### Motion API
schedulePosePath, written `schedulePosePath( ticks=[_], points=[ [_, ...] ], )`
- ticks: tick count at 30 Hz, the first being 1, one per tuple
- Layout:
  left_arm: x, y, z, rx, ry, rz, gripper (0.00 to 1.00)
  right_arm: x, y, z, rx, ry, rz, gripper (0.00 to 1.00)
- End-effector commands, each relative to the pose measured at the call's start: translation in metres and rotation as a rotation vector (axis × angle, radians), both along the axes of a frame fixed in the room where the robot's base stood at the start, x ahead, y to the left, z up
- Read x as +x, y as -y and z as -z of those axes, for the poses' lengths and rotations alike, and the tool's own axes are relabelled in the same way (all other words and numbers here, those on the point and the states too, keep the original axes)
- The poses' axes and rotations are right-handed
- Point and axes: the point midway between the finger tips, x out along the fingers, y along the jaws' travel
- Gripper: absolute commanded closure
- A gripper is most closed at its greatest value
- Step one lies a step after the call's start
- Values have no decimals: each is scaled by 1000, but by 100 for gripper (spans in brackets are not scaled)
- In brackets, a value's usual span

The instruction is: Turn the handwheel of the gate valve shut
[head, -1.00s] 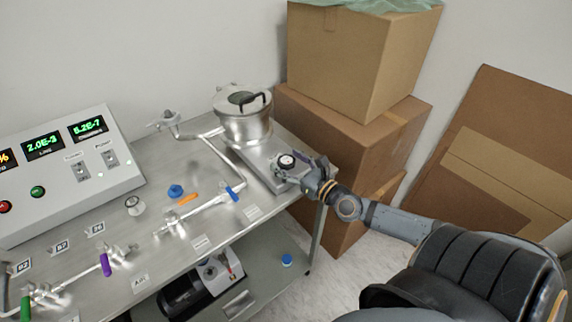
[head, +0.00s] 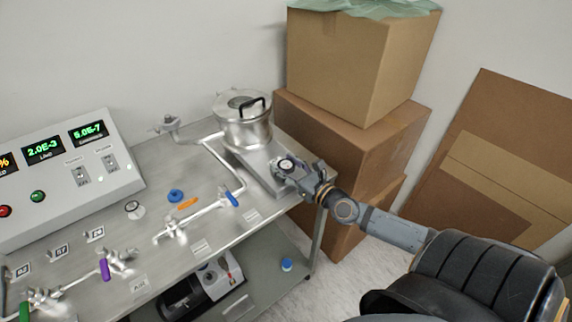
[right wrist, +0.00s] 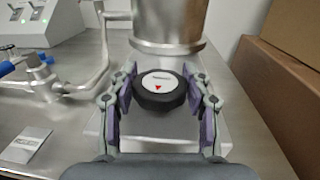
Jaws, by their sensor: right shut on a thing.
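The gate valve's handwheel (head: 287,164) is a small round black knob with a white top, on the grey metal block at the table's right corner. In the right wrist view the handwheel (right wrist: 160,92) shows a red triangle on its white face, pointing toward my wrist. My right gripper (head: 296,172) reaches in from the right. Its two fingers (right wrist: 159,76) stand on either side of the handwheel, shut on its rim. My left gripper is not in view.
A metal chamber with a lid (head: 243,120) stands just behind the handwheel. Stacked cardboard boxes (head: 345,133) stand close to the right of the table. Thin pipes with a blue-handled valve (head: 232,199) lie to the left. A control box (head: 65,165) sits further left.

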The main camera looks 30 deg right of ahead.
Motion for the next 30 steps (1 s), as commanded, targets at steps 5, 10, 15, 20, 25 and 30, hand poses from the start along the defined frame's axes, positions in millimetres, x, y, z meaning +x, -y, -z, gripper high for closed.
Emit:
schedulePosePath(
  ticks=[5, 10, 15, 20, 25, 30],
  points=[
    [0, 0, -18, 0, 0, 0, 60, 0, 1, -5, 10, -2, 56, 83],
    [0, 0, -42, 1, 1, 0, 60, 0, 0, -6, 13, -4, 150, 83],
    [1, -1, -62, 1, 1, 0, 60, 0, -1, -5, 10, -5, 269, 83],
    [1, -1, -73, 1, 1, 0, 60, 0, -1, -3, 9, -4, 396, 83],
    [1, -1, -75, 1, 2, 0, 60, 0, -1, 0, 5, -3, 514, 83],
    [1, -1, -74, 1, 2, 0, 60, 0, 0, 1, 4, -4, 602, 83]
  ],
)
